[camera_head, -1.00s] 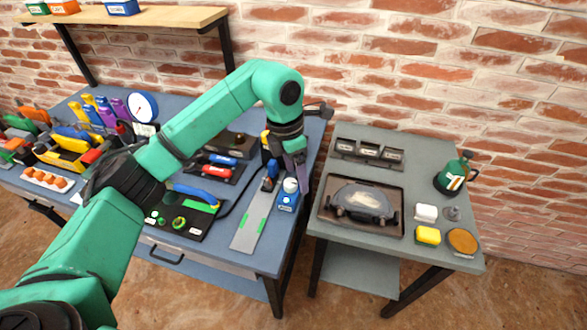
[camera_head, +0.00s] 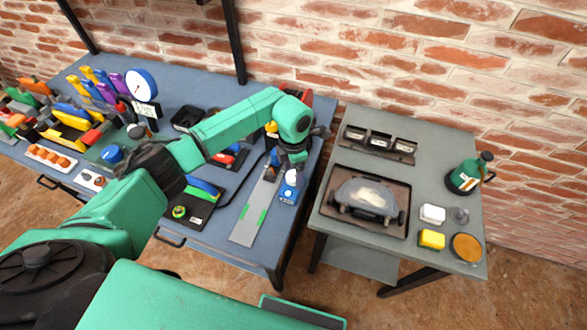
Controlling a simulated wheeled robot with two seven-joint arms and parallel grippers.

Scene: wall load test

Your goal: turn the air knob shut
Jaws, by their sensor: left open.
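A small blue box (camera_head: 288,195) sits near the right end of the blue workbench. A white round knob (camera_head: 292,176) is on top of it; I take this for the air knob, though its marking is too small to read. My left gripper (camera_head: 288,166) points down just above and behind the knob, with its jaws open. The fingers are small and partly hidden by the wrist, so I cannot tell whether they touch the knob. My right gripper is not in view.
A grey strip with green marks (camera_head: 250,222) lies left of the box. A gauge (camera_head: 141,85) and several tools crowd the bench's left. On the grey table (camera_head: 385,262) at right are a dark tray (camera_head: 334,222), a green can (camera_head: 464,177) and a yellow block (camera_head: 432,239).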

